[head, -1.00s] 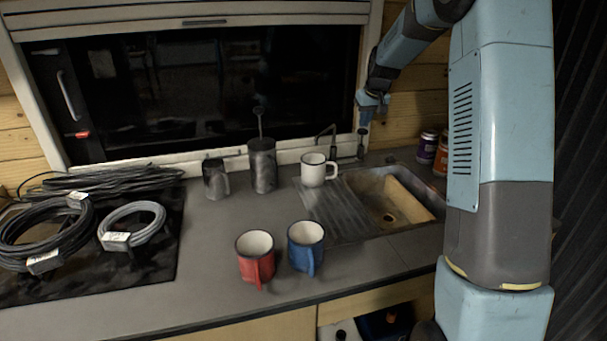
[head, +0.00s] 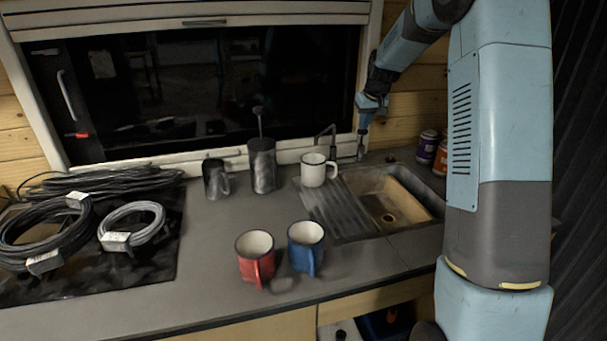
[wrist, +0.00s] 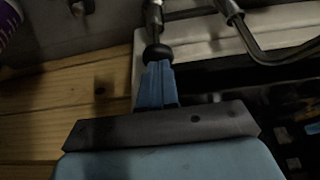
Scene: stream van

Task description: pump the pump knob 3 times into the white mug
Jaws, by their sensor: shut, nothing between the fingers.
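The white mug (head: 312,176) stands upright on the counter beside the sink, its handle to the right. A thin curved spout (head: 327,129) rises at the back and ends over or near the mug's mouth. The slim pump post (head: 361,150) stands behind the sink. Its dark round pump knob (wrist: 157,53) shows in the wrist view, right at my fingertips. My gripper (head: 363,127) is shut and empty, pointing down over the knob. Its blue fingers also show in the wrist view (wrist: 157,80). I cannot tell whether they press on the knob.
A red mug (head: 254,262) and a blue mug (head: 303,255) stand at the front. A dark press pot (head: 262,170) with a tall rod and a dark mug (head: 214,180) stand at the back. The sink (head: 405,208) is at right, jars (head: 428,147) behind it.

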